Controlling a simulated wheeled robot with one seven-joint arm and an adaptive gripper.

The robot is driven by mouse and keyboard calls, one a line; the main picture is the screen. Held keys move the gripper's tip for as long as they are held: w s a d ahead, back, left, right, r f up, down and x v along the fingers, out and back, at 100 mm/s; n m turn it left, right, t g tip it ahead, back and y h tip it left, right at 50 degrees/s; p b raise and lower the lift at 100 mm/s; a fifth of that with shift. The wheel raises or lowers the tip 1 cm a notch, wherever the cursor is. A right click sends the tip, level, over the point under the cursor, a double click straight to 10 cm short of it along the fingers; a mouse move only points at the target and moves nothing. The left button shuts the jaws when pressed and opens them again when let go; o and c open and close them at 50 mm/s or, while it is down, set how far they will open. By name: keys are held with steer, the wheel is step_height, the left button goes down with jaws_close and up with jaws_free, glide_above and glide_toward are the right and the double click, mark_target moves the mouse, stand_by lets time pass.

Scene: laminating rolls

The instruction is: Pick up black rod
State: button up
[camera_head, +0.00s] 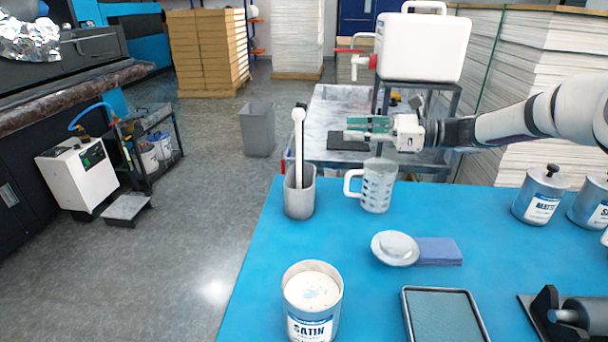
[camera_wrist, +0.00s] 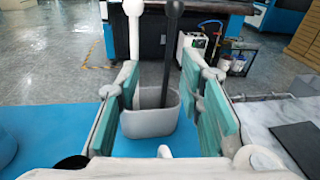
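The black rod (camera_wrist: 170,55) stands upright in a grey holder (camera_wrist: 150,125), beside a white rod (camera_wrist: 134,40). In the head view it is a thin dark line (camera_head: 297,160), mostly hidden by the white rod (camera_head: 299,118), in the holder (camera_head: 299,205) at the blue table's far left edge. My gripper (camera_head: 357,129) is right of the rods and apart from them, its teal fingers pointing left. In the wrist view my gripper (camera_wrist: 161,82) is open and empty, with the holder and black rod framed between its fingers, the rod nearer the right finger.
A clear measuring jug (camera_head: 377,186) stands right of the holder on the blue table (camera_head: 255,290). A white dish (camera_head: 395,248), blue pad (camera_head: 440,251), SATIN can (camera_head: 312,300) and tray (camera_head: 445,315) lie nearer. A white canister (camera_head: 425,45) stands behind my gripper.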

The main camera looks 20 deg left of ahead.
mark_target(300, 104)
steer(key=w+a+f+m+y, duration=0.1)
steer(key=a, duration=1.2)
steer(key=shift+a+t, duration=0.25)
steer(key=shift+t, duration=0.05)
steer(key=shift+w, duration=0.1)
steer(key=shift+c, duration=0.3)
jaws_close()
